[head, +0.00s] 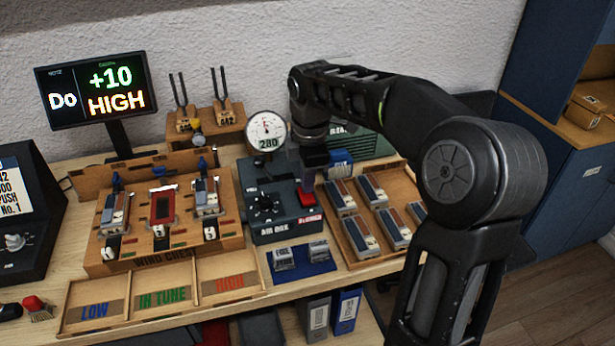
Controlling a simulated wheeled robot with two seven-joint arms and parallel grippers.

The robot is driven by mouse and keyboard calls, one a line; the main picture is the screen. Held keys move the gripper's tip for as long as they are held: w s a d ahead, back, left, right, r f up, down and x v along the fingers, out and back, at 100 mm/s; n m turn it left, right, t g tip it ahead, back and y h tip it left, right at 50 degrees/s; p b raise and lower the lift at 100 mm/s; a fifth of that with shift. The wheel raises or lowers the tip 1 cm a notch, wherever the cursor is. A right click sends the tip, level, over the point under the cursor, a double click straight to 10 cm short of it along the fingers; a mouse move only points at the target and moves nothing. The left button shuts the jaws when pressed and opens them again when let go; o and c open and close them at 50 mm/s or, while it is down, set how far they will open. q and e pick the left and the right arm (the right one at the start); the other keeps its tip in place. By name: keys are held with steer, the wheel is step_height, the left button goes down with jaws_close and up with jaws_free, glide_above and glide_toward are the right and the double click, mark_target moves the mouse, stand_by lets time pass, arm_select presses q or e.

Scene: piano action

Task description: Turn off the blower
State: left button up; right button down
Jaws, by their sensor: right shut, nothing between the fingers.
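The dark grey air box (270,235) stands on the bench, with a black knob on its front and a red label that seems to read blower. A red switch (306,198) sits at its right side, above that label. My right gripper (308,182) points down from above, shut and empty, with its tips right at the red switch. I cannot tell whether they touch it. The gripper and wrist hide part of the box's top. A round gauge (266,130) above the box shows 280. My left gripper is not in view.
The wooden wind chest (165,262) with reed blocks stands left of the box. A tray of several reed blocks (349,221) is close on the right. Sorting trays (160,292) line the front edge. A display (95,88) reads "Do +10 HIGH". Tuning forks (181,98) stand behind.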

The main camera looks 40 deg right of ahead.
steer(key=shift+w+f, duration=0.1)
steer(key=shift+f, duration=0.2)
steer(key=shift+r, duration=0.1)
steer(key=shift+s, duration=0.25)
steer(key=shift+s+a+r, duration=0.1)
steer(key=shift+s+a, duration=0.15)
steer(key=shift+s, duration=0.3)
steer(key=shift+r, duration=0.15)
